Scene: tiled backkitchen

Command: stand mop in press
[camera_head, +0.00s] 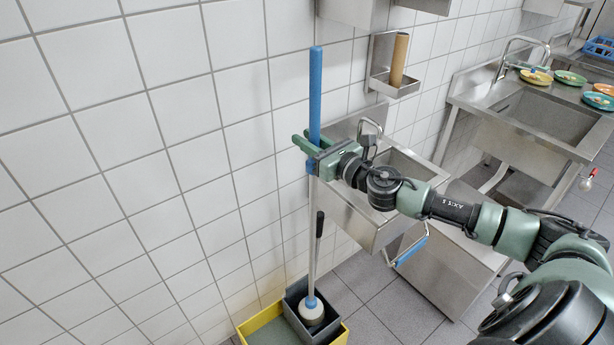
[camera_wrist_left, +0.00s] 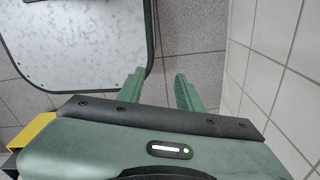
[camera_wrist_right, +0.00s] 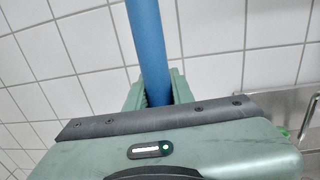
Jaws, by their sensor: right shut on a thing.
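The mop has a blue grip (camera_head: 315,90) on a pale pole (camera_head: 312,240) and stands nearly upright by the tiled wall. My right gripper (camera_head: 308,147) is shut around the lower part of the blue grip, which also runs between its fingers in the right wrist view (camera_wrist_right: 150,50). The mop head (camera_head: 311,312), with a blue collar, is low down at the dark grey press (camera_head: 291,300) and appears inside its opening; whether it touches the bottom is hidden. The press has a black lever (camera_head: 319,226) and sits on a yellow bucket (camera_head: 262,319). My left gripper (camera_wrist_left: 158,84) is open and empty in the left wrist view.
A steel hand basin (camera_head: 365,215) is on the wall right of the mop, beneath a steel holder (camera_head: 392,85) with a brown roll. A large sink counter (camera_head: 535,120) with plates stands farther right. Grey floor tiles (camera_head: 375,305) show right of the bucket.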

